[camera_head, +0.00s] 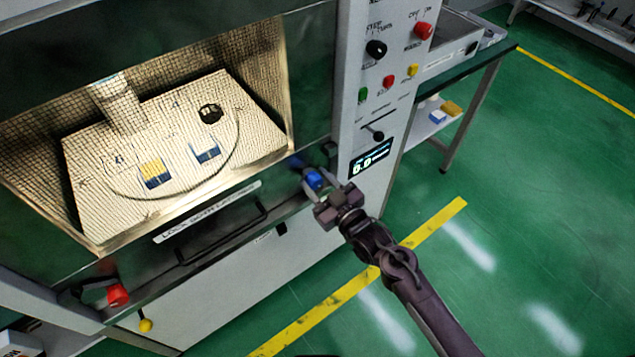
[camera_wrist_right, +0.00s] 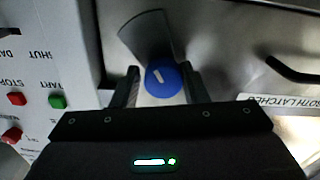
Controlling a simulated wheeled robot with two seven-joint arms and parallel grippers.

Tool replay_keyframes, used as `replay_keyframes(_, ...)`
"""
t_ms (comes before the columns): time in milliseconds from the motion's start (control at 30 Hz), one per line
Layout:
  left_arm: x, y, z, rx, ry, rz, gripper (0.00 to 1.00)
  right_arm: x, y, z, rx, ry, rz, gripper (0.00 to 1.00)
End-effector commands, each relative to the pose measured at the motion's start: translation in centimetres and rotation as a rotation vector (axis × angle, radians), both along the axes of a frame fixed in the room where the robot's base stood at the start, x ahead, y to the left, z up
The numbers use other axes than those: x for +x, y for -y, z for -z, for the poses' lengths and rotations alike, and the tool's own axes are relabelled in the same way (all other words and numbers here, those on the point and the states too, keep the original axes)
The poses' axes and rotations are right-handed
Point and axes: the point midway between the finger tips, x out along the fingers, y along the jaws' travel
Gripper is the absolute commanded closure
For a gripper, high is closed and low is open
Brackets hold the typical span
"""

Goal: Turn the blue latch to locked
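The blue latch (camera_head: 313,178) has a round blue knob on the lower right of the oven front. In the right wrist view the knob (camera_wrist_right: 163,80) bears a white slanted mark, and a dark fan-shaped plate (camera_wrist_right: 150,35) extends beyond it. My right gripper (camera_head: 316,184) is at the knob. In the right wrist view my right gripper (camera_wrist_right: 160,80) has its fingers apart, one on each side of the knob; a narrow gap shows on the left, and contact on the right is unclear. My left gripper is not in view.
A red latch knob (camera_head: 117,295) and a yellow knob (camera_head: 146,325) are at the lower left. A dark handle bar (camera_head: 222,235) crosses the front. The control panel (camera_head: 385,80) stands right of the latch. The green floor at the right is clear.

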Motion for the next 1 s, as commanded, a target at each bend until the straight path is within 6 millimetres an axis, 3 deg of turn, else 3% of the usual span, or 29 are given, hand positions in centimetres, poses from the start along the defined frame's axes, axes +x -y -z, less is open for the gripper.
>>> replay_keyframes(1000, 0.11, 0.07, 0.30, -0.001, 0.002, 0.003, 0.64, -0.51, -0.48, 0.58, -0.097, 0.057, -0.014, 0.85)
